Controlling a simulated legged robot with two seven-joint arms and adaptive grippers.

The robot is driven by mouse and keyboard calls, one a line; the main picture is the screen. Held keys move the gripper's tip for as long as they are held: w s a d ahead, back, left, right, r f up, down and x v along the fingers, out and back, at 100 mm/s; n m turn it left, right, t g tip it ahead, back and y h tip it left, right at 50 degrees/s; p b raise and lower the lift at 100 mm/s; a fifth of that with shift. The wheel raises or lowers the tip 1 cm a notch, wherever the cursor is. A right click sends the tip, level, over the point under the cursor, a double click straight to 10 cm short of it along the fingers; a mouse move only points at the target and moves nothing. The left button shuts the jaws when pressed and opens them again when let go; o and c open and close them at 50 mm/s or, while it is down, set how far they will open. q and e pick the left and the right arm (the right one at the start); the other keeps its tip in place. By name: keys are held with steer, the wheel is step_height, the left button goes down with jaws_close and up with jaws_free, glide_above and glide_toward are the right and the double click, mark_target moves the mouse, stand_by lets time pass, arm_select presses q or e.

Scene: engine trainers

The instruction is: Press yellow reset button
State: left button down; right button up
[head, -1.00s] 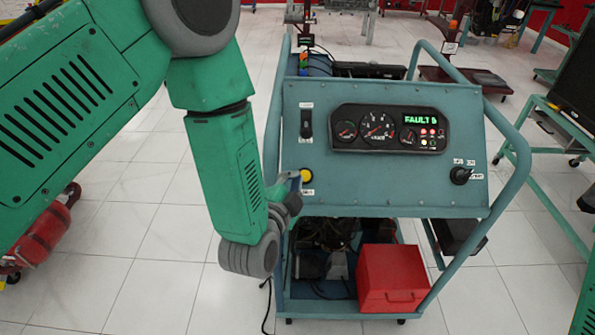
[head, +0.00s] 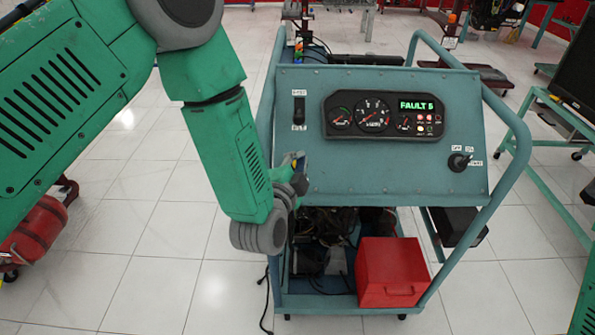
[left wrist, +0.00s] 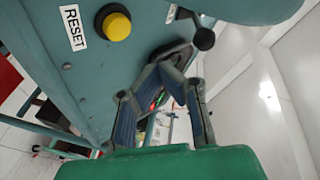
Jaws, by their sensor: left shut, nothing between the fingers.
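The yellow reset button (left wrist: 117,26) stands out from the teal panel in the left wrist view, beside a white RESET label (left wrist: 73,27). In the head view my left gripper hides it at the panel's lower left. My left gripper (head: 298,161) is shut and empty, in front of that part of the panel. In the left wrist view its blue-padded fingers (left wrist: 163,73) meet below and right of the button, apart from it in the picture. I cannot tell the gap in depth. My right gripper is not in view.
The teal panel (head: 350,172) on the cart carries a gauge cluster (head: 383,116) with a green FAULT readout, a black switch (head: 299,110) and a black knob (head: 459,162). A red box (head: 391,274) sits on the lower shelf.

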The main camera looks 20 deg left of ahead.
arm_select(q)
steer(key=shift+w+d+f+b, duration=0.15)
steer(key=shift+w+f+b, duration=0.15)
steer(key=shift+w+f, duration=0.15)
steer(key=shift+w+d+f+b, duration=0.15)
steer(key=shift+w+f+b, duration=0.15)
steer(key=shift+f, duration=0.25)
steer(key=shift+w+a+f, duration=0.15)
steer(key=shift+w+f, duration=0.05)
steer(key=shift+w, duration=0.1)
steer(key=shift+w+a+f+b, duration=0.2)
steer(key=shift+a+f+b, duration=0.15)
steer(key=shift+a, duration=0.85)
steer(key=shift+d, duration=0.6)
steer(key=shift+d+r, duration=0.1)
steer(key=shift+d, duration=0.3)
steer(key=shift+a, duration=0.85)
steer(key=shift+d, duration=0.55)
steer(key=shift+w+d, duration=0.1)
steer(key=shift+w+a+f, duration=0.15)
steer(key=shift+a+f, duration=0.15)
steer(key=shift+a, duration=0.45)
steer(key=shift+w+d+f+b, duration=0.1)
steer(key=shift+d+b, duration=0.2)
steer(key=shift+d, duration=0.1)
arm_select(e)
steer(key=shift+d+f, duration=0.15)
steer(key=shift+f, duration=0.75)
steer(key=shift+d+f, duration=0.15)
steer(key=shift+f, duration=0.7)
